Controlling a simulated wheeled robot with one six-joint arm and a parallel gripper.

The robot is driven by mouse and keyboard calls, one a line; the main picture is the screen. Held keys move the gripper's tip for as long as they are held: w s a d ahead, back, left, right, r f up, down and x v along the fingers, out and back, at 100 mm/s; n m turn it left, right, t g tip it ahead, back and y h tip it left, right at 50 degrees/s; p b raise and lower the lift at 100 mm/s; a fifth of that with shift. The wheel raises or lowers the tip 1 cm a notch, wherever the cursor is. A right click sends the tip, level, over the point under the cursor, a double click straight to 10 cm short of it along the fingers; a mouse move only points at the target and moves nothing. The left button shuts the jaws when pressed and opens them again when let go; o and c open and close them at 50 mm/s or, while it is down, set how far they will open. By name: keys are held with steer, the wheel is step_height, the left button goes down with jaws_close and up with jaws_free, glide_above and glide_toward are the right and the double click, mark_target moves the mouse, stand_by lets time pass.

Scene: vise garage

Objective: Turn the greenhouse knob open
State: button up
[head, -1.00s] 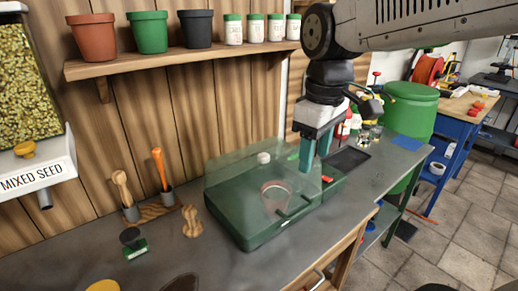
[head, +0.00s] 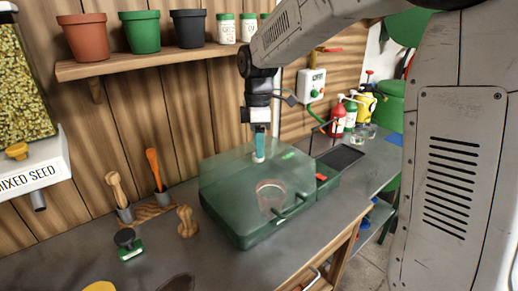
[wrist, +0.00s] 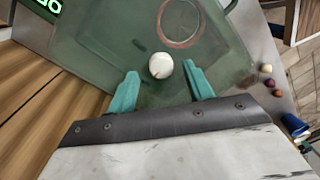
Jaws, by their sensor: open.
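The greenhouse (head: 225,215) is a dark green box with a clear lid, standing on the grey bench; a pot shows inside through the lid. Its round white knob (wrist: 161,66) sits on top, with a small reddish mark at its edge. My gripper (head: 259,157) points down over the lid. In the wrist view its two teal fingers (wrist: 161,71) are apart, with the knob between and slightly beyond their tips. A gap shows on each side of the knob. In the head view the fingers mostly hide the knob. I cannot tell the exact height of the tips over it.
A red switch (head: 321,177) and a dark tray (head: 340,158) are right of the lid. Wooden-handled tools (head: 154,170) stand at left. A shelf (head: 160,62) with pots and jars is on the wall behind. Pump bottles (head: 338,119) stand farther right.

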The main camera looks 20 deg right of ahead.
steer(key=shift+s+f, duration=0.1)
steer(key=shift+f, duration=0.9)
steer(key=c, duration=1)
steer(key=shift+m, duration=0.4)
steer(key=m, duration=0.3)
steer(key=shift+m, duration=0.4)
steer(key=m, duration=0.4)
steer(key=shift+s+m+y, duration=0.1)
steer(key=shift+m+y, duration=0.2)
steer(key=m, duration=0.4)
steer(key=shift+t, duration=0.4)
steer(key=shift+s+a+m, duration=0.1)
steer(key=shift+m, duration=2.4)
